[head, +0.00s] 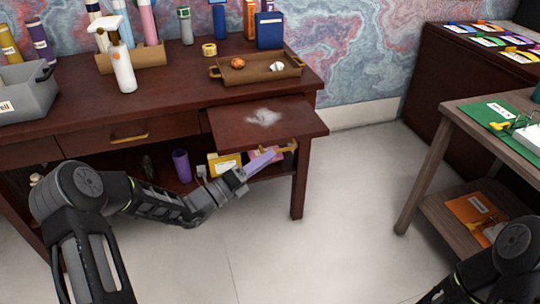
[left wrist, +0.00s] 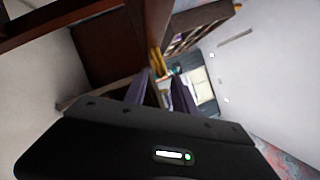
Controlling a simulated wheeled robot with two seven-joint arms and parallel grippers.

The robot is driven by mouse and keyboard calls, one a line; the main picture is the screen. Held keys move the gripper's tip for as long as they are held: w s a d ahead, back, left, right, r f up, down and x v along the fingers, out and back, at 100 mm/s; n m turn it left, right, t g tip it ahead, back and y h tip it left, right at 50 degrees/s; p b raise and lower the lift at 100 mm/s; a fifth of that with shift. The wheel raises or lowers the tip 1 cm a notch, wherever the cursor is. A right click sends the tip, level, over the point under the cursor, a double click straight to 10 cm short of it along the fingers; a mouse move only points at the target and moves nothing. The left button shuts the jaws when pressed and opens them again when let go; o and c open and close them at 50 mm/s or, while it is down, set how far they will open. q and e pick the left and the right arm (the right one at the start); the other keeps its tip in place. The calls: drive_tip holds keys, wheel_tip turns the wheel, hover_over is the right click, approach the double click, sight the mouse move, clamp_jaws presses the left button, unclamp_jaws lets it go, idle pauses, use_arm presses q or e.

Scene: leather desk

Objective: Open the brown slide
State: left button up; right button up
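The brown slide (head: 228,125) is a flat board sticking out from under the right part of the desk top, with a whitish patch on it. A yellow handle (head: 290,147) shows below its front edge. My left gripper (head: 268,157) is just below the front edge, with its fingers pointing toward the handle. In the left wrist view, the two fingers (left wrist: 162,84) stand apart, and the yellow handle (left wrist: 155,60) is by the tip of the left one. I cannot tell whether they touch. My right gripper is out of view; only part of that arm shows at lower right.
The desk (head: 165,100) carries a brown tray (head: 288,72), a white spray bottle (head: 123,70) and a grey bin (head: 30,98). A yellow box (head: 222,164) and a purple cup (head: 182,166) sit below. The floor in front is clear. A side table (head: 465,110) stands right.

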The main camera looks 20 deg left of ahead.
use_arm(q)
drive_tip(key=v, duration=0.5)
drive_tip(key=shift+s+a, duration=0.1)
drive_tip(key=shift+s, duration=0.1)
